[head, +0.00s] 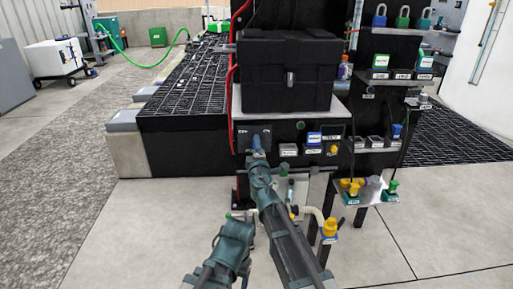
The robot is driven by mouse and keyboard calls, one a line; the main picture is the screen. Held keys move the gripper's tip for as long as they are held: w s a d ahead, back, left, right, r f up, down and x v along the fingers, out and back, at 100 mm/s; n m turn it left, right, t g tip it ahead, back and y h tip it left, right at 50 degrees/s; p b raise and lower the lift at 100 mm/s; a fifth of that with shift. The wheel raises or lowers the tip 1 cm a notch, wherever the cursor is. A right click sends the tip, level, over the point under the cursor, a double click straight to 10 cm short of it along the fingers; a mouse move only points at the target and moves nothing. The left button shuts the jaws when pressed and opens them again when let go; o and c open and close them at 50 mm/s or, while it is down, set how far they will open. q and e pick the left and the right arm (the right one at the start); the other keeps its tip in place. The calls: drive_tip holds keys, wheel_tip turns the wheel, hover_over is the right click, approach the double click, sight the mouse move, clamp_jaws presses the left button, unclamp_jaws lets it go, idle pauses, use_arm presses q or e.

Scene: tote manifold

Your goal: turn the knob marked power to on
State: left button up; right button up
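A small dark panel (266,130) with tiny white labels sits on the front of the black stand, below the black case. The labels are too small to read, so I cannot tell which one says power. My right gripper (257,151) is at the end of the long arm and is right in front of this panel, at or very near it.
A black case (288,75) sits on a shelf above the panel. Several labelled blocks and a yellow fitting (333,150) are to the right. A pale pipe with a yellow valve (329,228) stands low, close to my arms. Open floor (120,235) lies to the left.

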drive_tip(key=shift+f+m, duration=0.2)
drive_tip(key=shift+m, duration=4)
drive_tip(key=o, duration=1.4)
drive_tip(key=shift+a, duration=0.1)
drive_tip(key=shift+c, duration=0.2)
drive_tip(key=shift+s, duration=0.1)
drive_tip(key=s, duration=1.3)
drive_tip(key=shift+s+d, duration=0.3)
drive_tip(key=shift+d, duration=0.05)
drive_tip(key=shift+d+m, duration=0.15)
drive_tip(key=shift+m, duration=0.15)
